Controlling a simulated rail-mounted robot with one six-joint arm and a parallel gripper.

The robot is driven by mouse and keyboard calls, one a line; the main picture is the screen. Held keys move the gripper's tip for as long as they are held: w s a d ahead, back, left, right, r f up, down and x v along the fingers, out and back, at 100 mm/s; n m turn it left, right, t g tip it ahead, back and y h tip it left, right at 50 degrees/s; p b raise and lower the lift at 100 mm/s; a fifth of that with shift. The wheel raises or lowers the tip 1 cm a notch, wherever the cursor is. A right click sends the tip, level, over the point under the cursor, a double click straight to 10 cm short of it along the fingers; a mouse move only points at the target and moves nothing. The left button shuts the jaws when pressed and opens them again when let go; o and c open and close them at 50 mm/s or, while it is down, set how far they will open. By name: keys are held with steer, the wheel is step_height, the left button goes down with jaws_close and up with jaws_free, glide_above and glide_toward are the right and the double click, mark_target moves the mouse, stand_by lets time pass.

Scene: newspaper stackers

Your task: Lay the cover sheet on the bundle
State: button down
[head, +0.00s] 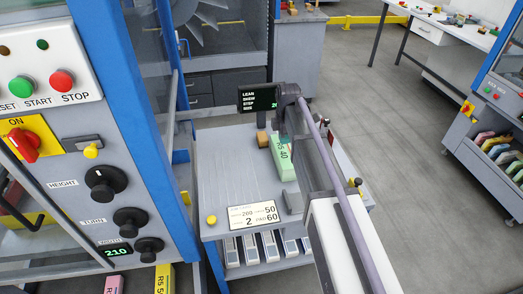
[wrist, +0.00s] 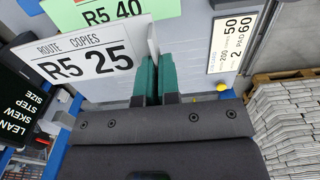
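My gripper (wrist: 158,80) has teal fingertips close together in the wrist view. A white card printed "ROUTE COPIES R5 25" (wrist: 88,62) runs into the narrow gap between them, and the gripper looks shut on its edge. In the head view my gripper (head: 287,118) is over the grey worktable (head: 225,170); the white card is not clearly seen there. I cannot tell which stack is the bundle.
A dark display (head: 258,98) stands left of my gripper. A blue-framed control panel (head: 70,130) stands at the left. A number plate (head: 255,214) is at the table's front. Stacked newspapers (wrist: 290,115) show at right in the wrist view. Open floor (head: 400,130) lies right.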

steer(key=shift+d+f, duration=0.15)
steer(key=shift+f, duration=0.05)
steer(key=b, duration=0.6)
glide_above(285, 163)
step_height(285, 163, down, 6)
steer(key=shift+s+r, duration=0.1)
step_height(285, 163, down, 4)
steer(key=b, duration=0.4)
steer(key=shift+f+b, duration=0.25)
steer(key=shift+b, duration=0.05)
steer(key=shift+r+p, duration=0.3)
steer(key=shift+f, duration=0.2)
steer(key=c, duration=1.3)
jaws_free()
steer(key=shift+c, duration=0.2)
